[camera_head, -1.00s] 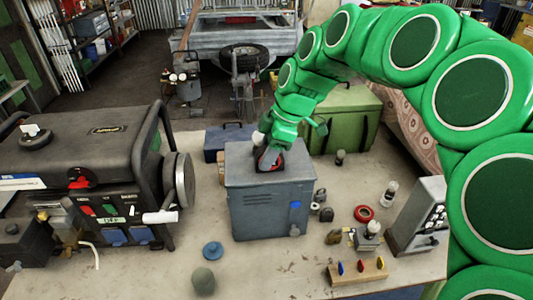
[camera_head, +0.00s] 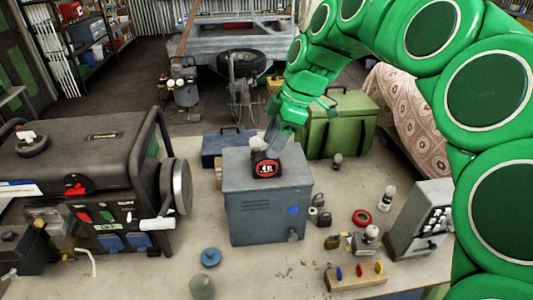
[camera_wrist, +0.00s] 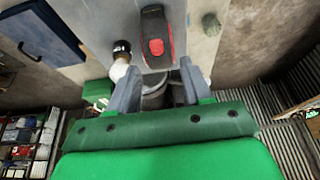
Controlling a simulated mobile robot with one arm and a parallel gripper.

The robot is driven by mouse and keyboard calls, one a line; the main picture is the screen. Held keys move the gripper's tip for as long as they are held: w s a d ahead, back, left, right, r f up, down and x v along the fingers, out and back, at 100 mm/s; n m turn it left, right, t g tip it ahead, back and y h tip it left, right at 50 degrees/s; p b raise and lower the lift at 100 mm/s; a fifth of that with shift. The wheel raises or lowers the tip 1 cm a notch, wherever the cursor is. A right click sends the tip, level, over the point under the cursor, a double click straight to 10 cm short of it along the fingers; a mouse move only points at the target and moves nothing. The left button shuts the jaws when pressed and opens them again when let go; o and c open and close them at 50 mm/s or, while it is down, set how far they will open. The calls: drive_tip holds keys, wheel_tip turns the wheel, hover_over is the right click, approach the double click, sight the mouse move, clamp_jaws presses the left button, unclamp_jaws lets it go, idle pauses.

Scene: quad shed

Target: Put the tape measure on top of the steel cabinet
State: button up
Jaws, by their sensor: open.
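The tape measure (camera_head: 266,168), black with a red face, rests on top of the grey steel cabinet (camera_head: 268,215). In the wrist view the tape measure (camera_wrist: 155,38) lies on the cabinet top beyond the fingertips. My gripper (camera_head: 277,138) is just behind and above the tape measure. In the wrist view its two fingers (camera_wrist: 160,78) are spread apart, with the tape measure clear of them. A white bulb-like object with a dark end (camera_wrist: 121,56) shows beside the left finger.
A generator (camera_head: 90,190) stands left of the cabinet. A blue box (camera_head: 224,148) and a green chest (camera_head: 340,125) stand behind it. A red tape ring (camera_head: 362,217), small padlocks and a wooden block with pegs (camera_head: 355,276) lie to the right.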

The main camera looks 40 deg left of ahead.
drive_tip(key=shift+v, duration=2.95)
